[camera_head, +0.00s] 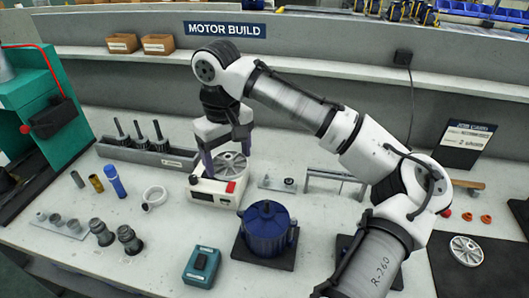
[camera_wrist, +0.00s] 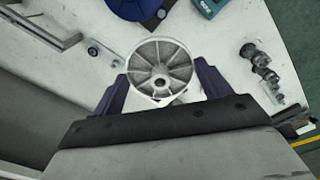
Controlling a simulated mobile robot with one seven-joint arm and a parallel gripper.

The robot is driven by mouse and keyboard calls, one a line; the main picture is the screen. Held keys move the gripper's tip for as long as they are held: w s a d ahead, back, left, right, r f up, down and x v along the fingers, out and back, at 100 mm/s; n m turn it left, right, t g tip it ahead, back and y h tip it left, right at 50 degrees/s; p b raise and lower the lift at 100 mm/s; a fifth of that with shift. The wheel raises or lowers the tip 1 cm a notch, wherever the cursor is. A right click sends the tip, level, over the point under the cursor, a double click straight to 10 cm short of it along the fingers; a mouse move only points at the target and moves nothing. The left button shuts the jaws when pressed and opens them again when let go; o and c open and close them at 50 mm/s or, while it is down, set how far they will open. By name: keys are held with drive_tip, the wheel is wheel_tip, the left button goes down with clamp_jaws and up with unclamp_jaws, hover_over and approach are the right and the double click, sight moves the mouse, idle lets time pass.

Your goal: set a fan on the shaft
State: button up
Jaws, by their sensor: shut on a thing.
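A light grey spoked fan (camera_head: 234,168) is between the two fingers of my gripper (camera_head: 227,158), which is shut on its rim. The fan lies roughly flat over a white box device; I cannot tell whether it touches it. In the wrist view the fan (camera_wrist: 172,55) faces the camera with its hub hole showing. The blue motor (camera_head: 262,236) stands on a dark pad, in front and to the right of the held fan. Its top shows a small central boss; the shaft is too small to make out clearly. A second fan (camera_head: 466,250) lies on a dark mat at far right.
The white box device (camera_head: 212,190) has a red button. A teal box (camera_head: 201,268) stands left of the motor. A grey rack (camera_head: 146,154) holds dark upright tools at the back left. A low metal bracket (camera_head: 336,176) stands right of the device.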

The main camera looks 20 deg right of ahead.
sight(267, 201)
drive_tip(key=s+d+m+p, duration=0.1)
drive_tip(key=s+d, duration=0.1)
drive_tip(key=s+d+m+p, duration=0.1)
drive_tip(key=s+m, duration=0.1)
drive_tip(key=s, duration=0.1)
drive_tip(key=s+d+r+m+p, duration=0.1)
drive_tip(key=s+d, duration=0.1)
drive_tip(key=s, duration=0.1)
drive_tip(key=shift+s+d, duration=0.25)
drive_tip(key=shift+d, duration=0.05)
drive_tip(key=shift+s+f+m, duration=0.1)
drive_tip(key=shift+m, duration=0.2)
wheel_tip(267, 201, down, 4)
drive_tip(key=b, duration=0.4)
drive_tip(key=shift+f, duration=0.15)
drive_tip(key=shift+f, duration=0.75)
idle(1.3)
drive_tip(key=shift+f+b, duration=0.3)
drive_tip(key=shift+f, duration=0.1)
